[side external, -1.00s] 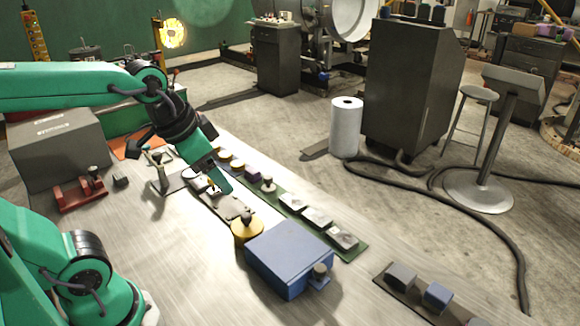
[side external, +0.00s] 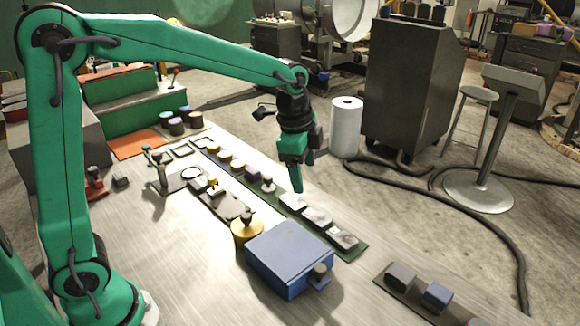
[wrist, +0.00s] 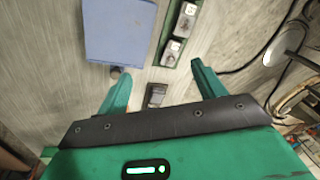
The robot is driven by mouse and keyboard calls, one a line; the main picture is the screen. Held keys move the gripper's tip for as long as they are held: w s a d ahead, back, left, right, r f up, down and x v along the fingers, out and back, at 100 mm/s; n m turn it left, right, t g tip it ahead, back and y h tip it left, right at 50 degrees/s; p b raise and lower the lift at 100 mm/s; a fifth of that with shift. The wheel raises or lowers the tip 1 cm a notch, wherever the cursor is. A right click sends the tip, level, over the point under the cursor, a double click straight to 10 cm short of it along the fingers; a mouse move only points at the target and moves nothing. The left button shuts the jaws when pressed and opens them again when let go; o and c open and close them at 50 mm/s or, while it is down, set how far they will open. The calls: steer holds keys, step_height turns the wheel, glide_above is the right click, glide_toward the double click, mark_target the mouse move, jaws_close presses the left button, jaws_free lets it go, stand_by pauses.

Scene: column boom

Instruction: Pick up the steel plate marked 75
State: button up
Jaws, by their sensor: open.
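Three pale metal plates lie in a row on a green strip: a far one (side external: 292,201), a middle one (side external: 317,216) and a near one (side external: 343,238) in the side view. Their markings are too small to read there, so I cannot tell which is 75. Two plates show in the wrist view, one near the top edge (wrist: 186,18) and one lower (wrist: 172,48), with unreadable dark marks. My gripper (side external: 304,188) is open and empty, pointing down above the strip area. In the wrist view its fingers (wrist: 160,70) are spread, with the plates beyond the fingertips.
A blue box (side external: 290,255) with a knob stands left of the strip. A yellow knobbed disc (side external: 246,232) stands behind it. Small cylinders stand farther along the row.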

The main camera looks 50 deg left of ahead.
mark_target(342, 236)
steer(key=w+d+f+m, duration=0.2)
steer(key=w+f, duration=0.1)
steer(key=f, duration=0.1)
steer(key=w+d+f+m+g, duration=0.1)
steer(key=w+f+m, duration=0.1)
steer(key=w+f, duration=0.1)
steer(key=w+d+f+m+g, duration=0.1)
steer(key=w+d+f+m, duration=0.1)
steer(key=f, duration=0.3)
steer(key=shift+w+d+f+m, duration=0.35)
steer(key=shift+w+m, duration=0.15)
steer(key=shift+w, duration=0.05)
steer(key=shift+f, duration=0.1)
steer(key=shift+f, duration=1.2)
steer(key=shift+f, duration=0.1)
steer(key=shift+a+f, duration=0.1)
steer(key=shift+f, duration=2.4)
steer(key=shift+c, duration=0.4)
steer(key=shift+r, duration=0.1)
steer(key=c, duration=1.4)
